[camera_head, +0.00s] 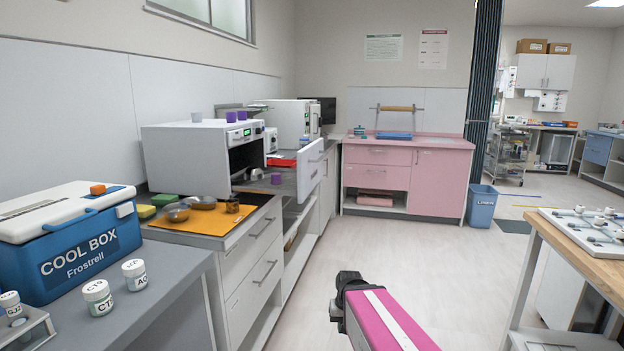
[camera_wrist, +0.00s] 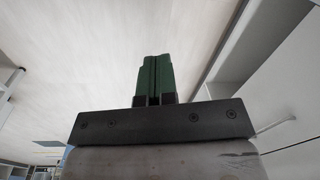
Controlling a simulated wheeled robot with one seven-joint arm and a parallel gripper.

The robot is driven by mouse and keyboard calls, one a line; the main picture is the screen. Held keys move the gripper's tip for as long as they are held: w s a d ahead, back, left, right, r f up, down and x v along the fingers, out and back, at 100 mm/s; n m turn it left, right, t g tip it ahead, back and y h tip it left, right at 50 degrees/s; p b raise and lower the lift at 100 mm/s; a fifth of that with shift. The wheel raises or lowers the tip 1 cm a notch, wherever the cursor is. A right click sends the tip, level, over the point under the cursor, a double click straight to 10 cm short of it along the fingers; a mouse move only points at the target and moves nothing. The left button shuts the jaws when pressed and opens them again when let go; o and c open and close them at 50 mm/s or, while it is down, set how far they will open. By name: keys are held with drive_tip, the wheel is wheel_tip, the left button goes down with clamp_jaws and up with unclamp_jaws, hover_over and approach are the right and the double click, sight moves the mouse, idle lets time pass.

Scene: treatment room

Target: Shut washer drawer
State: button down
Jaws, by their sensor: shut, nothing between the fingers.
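A white panel with a bar handle (camera_head: 311,166), which looks like a pulled-out drawer front, stands out towards the aisle at the far end of the left counter. I cannot tell for certain that it is the washer drawer. A white box-shaped machine (camera_head: 188,162) with a dark open front stands on the counter to its left. My gripper (camera_head: 347,282) is low over the floor in the aisle, nearer than the panel and apart from it. In the wrist view its green fingers (camera_wrist: 155,78) are together and empty, with pale floor beyond them.
White cabinets with bar handles (camera_head: 265,272) line the left side. A blue cool box (camera_head: 75,250) is at the near left. A wooden-topped table (camera_head: 578,256) stands at right. A pink cabinet (camera_head: 438,182) and blue bin (camera_head: 481,205) stand at the back. The aisle floor is clear.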

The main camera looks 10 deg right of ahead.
drive_tip(key=w+a+r+m+t+y, duration=0.15)
drive_tip(key=w+r+y, duration=0.35)
drive_tip(key=w, duration=0.5)
drive_tip(key=m+t+y, duration=0.2)
drive_tip(key=t+y, duration=0.3)
drive_tip(key=y, duration=0.6)
approach(304, 183)
drive_tip(key=shift+g, duration=0.25)
drive_tip(key=x, duration=0.7)
drive_tip(key=shift+w+a+r, duration=0.1)
drive_tip(key=shift+w, duration=0.4)
drive_tip(key=x, duration=2.9)
drive_tip(key=shift+a, duration=0.2)
drive_tip(key=shift+w+a, duration=0.1)
drive_tip(key=shift+a, duration=0.15)
